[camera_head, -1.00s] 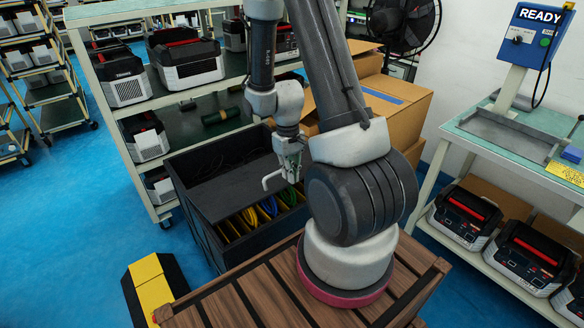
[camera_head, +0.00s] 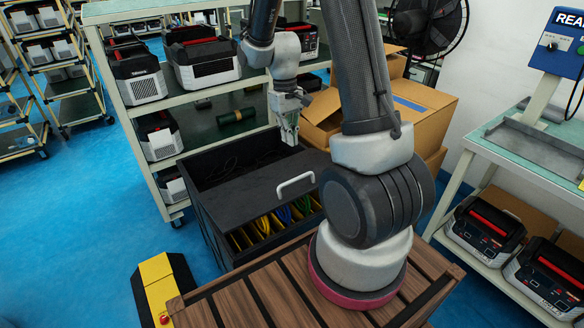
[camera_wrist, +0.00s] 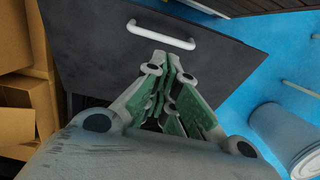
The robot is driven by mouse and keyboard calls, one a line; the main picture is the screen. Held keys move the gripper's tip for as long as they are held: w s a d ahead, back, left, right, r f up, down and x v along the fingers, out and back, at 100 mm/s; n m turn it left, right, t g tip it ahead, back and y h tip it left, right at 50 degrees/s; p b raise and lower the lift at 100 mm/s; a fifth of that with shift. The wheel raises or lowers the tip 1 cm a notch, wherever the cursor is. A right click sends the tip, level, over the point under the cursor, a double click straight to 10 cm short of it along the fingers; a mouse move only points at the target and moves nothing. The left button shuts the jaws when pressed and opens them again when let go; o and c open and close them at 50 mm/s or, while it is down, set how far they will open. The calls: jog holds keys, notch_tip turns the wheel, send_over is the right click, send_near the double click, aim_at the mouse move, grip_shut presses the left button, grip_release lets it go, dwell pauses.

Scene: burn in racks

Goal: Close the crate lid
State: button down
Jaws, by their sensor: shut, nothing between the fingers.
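The dark crate (camera_head: 216,240) stands on the floor beyond my wooden deck. Its flat black lid (camera_head: 245,195) covers the middle of the top. A front strip with yellow, blue and green cables (camera_head: 283,213) in slots lies uncovered, and a dark gap shows behind the lid. The white lid handle (camera_head: 296,184) is near the lid's right front edge. My gripper (camera_head: 290,141) is shut and empty, above the crate's back right part and apart from the handle. In the wrist view, the green-padded fingers (camera_wrist: 172,80) point over the lid (camera_wrist: 95,45), with the handle (camera_wrist: 161,35) ahead.
Cardboard boxes (camera_head: 415,105) stand right behind the crate. A shelf with several devices (camera_head: 203,60) stands behind and left. A workbench (camera_head: 540,150) is at the right. A yellow and black floor block (camera_head: 158,285) lies left of my deck. Blue floor is free at left.

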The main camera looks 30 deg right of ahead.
send_over(292, 187)
notch_tip(292, 187, down, 11)
jog(key=shift+f, duration=0.15)
jog(key=shift+s, duration=0.1)
